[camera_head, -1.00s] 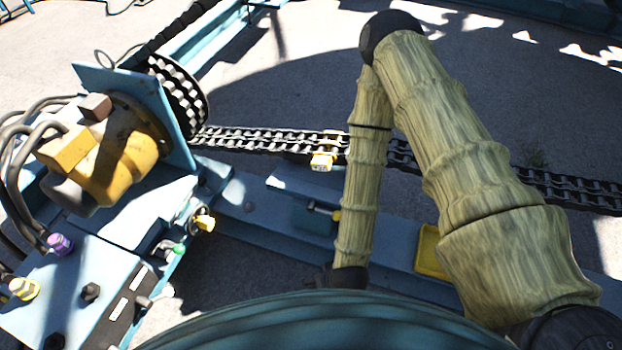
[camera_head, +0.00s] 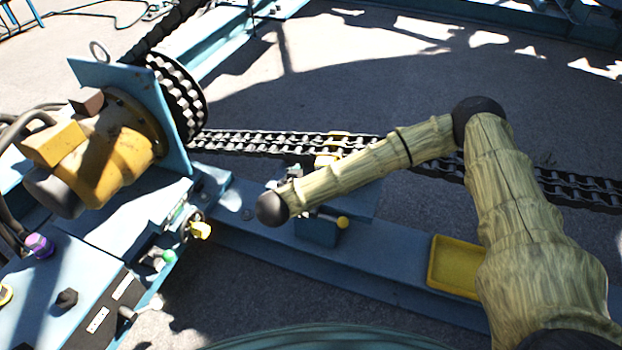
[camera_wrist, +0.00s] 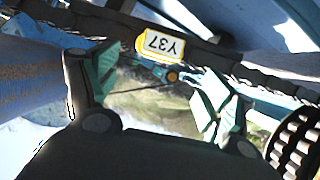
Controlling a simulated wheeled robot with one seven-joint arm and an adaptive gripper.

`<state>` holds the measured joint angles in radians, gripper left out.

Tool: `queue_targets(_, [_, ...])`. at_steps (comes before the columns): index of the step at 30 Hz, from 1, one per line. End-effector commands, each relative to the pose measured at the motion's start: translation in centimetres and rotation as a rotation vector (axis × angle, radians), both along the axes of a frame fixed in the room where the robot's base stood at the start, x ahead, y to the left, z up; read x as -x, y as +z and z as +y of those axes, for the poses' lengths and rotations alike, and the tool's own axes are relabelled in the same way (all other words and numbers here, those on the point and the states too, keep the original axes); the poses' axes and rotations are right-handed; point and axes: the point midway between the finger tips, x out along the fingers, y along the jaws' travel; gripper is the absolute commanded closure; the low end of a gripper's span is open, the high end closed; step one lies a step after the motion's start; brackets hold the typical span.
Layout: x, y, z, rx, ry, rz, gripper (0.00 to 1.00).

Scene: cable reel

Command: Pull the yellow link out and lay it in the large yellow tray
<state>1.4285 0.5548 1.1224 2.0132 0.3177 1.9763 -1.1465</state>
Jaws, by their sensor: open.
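The yellow link sits in the dark chain (camera_head: 255,142), and its yellow part (camera_head: 328,160) shows just above my forearm in the head view. In the head view my gripper is mostly hidden behind my arm, close to the link. A yellow tray (camera_head: 437,262) lies on the blue beam at the lower right, empty where it shows; my arm hides its right side.
A toothed black sprocket (camera_head: 178,98) and a yellow motor (camera_head: 118,140) stand at the left. A blue block with a yellow knob (camera_head: 342,222) sits on the beam (camera_head: 270,232) below the chain. Open ground lies behind the chain.

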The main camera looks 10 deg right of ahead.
Motion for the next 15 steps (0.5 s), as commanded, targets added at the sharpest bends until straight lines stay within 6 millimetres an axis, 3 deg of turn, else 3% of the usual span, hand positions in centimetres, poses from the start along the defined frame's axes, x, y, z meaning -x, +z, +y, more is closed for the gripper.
queue_targets(15, [-4.9,-2.8,-4.2,-0.001,-0.001,-0.001,0.18])
